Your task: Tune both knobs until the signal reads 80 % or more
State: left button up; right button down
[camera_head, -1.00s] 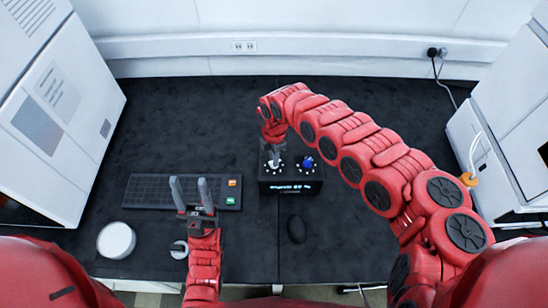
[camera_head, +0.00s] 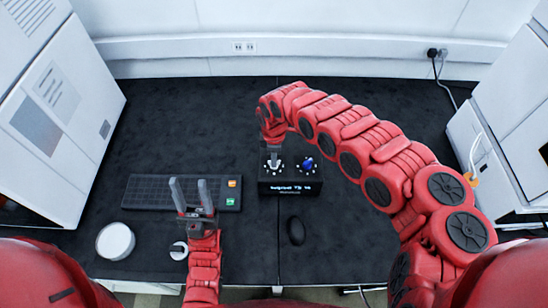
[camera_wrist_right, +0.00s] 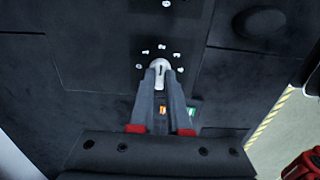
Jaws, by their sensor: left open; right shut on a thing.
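A black control box (camera_head: 290,187) with two knobs on top stands on the dark bench, its lit front display carrying blurred text too small to read surely. My right gripper (camera_head: 274,160) reaches down from above and is shut on the left knob, which shows as a pale knob (camera_wrist_right: 159,66) between the fingers in the right wrist view. White marks ring this knob. The blue knob (camera_head: 308,164) on the right is free, with nothing touching it. My left gripper (camera_head: 189,184) is open and empty, fingers pointing away over the near edge of the keyboard (camera_head: 150,190).
A black mouse (camera_head: 296,230) lies in front of the box. A white round container (camera_head: 115,241) and a small white ring-like item (camera_head: 179,250) are at the near left. White cabinets stand at both sides. The bench behind the box is clear.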

jog(key=c, duration=0.9)
grip_release()
notch_tip(320, 180, up, 18)
jog(key=p, duration=0.3)
jog(key=shift+f+p, duration=0.25)
jog(key=shift+p, duration=0.15)
jog(key=shift+f, duration=0.1)
